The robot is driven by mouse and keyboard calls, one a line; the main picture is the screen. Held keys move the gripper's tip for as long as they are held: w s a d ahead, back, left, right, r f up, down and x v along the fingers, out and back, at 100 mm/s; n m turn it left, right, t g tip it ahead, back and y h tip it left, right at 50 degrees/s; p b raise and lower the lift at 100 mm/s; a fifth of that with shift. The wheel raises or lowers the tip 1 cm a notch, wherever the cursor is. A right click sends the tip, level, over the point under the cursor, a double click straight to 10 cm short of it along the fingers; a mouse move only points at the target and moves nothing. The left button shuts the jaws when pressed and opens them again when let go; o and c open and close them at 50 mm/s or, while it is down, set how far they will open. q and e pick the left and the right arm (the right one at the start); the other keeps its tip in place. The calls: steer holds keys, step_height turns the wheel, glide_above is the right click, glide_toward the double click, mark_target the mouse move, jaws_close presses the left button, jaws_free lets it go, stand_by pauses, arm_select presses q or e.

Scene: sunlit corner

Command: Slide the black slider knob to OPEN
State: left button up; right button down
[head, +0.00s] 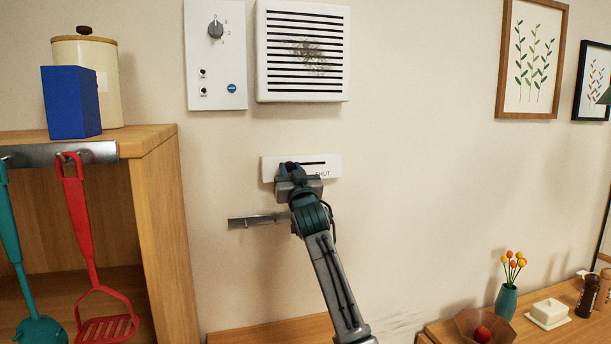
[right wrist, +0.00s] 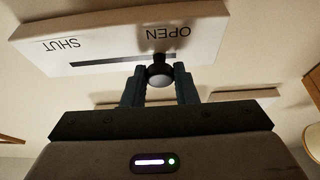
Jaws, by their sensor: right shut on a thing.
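The white slider plate (head: 333,170) is on the wall below the vent. It has a dark slot and the word SHUT at its right end in the head view. In the right wrist view the plate (right wrist: 110,40) appears upside down, with SHUT at left and OPEN at right. The black slider knob (right wrist: 158,70) sits by the OPEN word, near that end of the slot. My right gripper (right wrist: 158,82) is shut on the knob, one finger on each side. In the head view my right gripper (head: 291,172) hides the plate's left part and the knob. My left gripper is out of view.
A vented cover (head: 303,95) and a dial panel (head: 216,90) are above. A metal rail (head: 250,221) is below left of the plate. A wooden shelf (head: 160,150) with hanging utensils stands at left. The wall right of the plate is bare.

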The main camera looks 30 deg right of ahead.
steer(key=c, duration=1.5)
jaws_free()
steer(key=o, duration=0.4)
steer(key=shift+a, duration=0.15)
steer(key=shift+c, duration=0.2)
steer(key=shift+a, duration=0.2)
steer(key=shift+s+f+b, duration=0.3)
steer(key=shift+s, duration=0.05)
steer(key=b+v, duration=0.4)
steer(key=v, duration=0.6)
